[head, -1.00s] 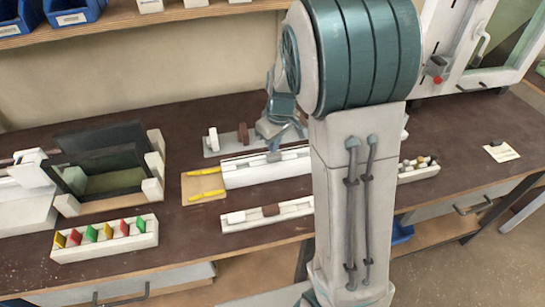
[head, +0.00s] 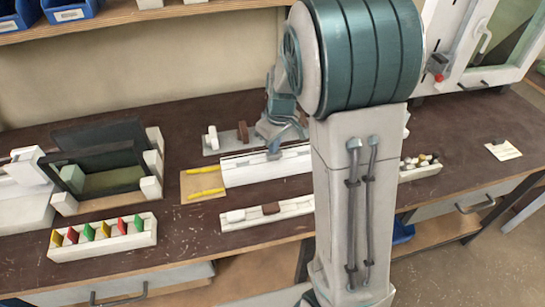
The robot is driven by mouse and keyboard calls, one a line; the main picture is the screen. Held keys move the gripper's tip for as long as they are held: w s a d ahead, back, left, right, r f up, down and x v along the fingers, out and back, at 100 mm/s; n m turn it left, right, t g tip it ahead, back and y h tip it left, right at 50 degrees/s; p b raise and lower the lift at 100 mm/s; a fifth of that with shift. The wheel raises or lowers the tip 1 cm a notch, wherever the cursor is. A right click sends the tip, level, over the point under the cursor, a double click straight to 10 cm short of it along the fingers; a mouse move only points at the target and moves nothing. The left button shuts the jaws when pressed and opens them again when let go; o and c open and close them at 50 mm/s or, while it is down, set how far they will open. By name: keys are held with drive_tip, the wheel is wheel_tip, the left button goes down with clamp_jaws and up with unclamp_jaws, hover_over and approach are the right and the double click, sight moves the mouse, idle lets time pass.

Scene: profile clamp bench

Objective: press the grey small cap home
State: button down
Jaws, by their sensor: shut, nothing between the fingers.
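My gripper (head: 273,153) is at the long white profile block (head: 245,175) in the middle of the bench, its fingertips low over or on the block's top. It is shut and holds nothing that I can see. The grey small cap cannot be made out; it is too small, or hidden by my gripper and arm. The block's right end is hidden behind my arm.
A white rack (head: 255,216) with a white and a brown piece lies in front. A grey plate (head: 211,150) with upright pieces stands behind. Left are yellow rods (head: 205,194), a row of coloured tabs (head: 130,238) and a dark-framed fixture (head: 110,165). Bare bench shows between them.

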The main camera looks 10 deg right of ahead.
drive_tip(key=shift+f+b, duration=0.45)
drive_tip(key=shift+f, duration=0.05)
idle(0.4)
drive_tip(key=shift+r+p, duration=2.35)
drive_tip(key=shift+r, duration=1.15)
drive_tip(key=shift+s+r, duration=0.2)
drive_tip(key=shift+r, duration=0.1)
drive_tip(key=s+r+m, duration=0.3)
drive_tip(key=s, duration=0.7)
drive_tip(key=s+r+m+t, duration=0.1)
drive_tip(key=s+r+m, duration=0.2)
drive_tip(key=s, duration=0.7)
drive_tip(key=shift+s+r+t+h, duration=0.3)
drive_tip(key=shift+s+r+h, duration=0.1)
drive_tip(key=shift+r, duration=0.1)
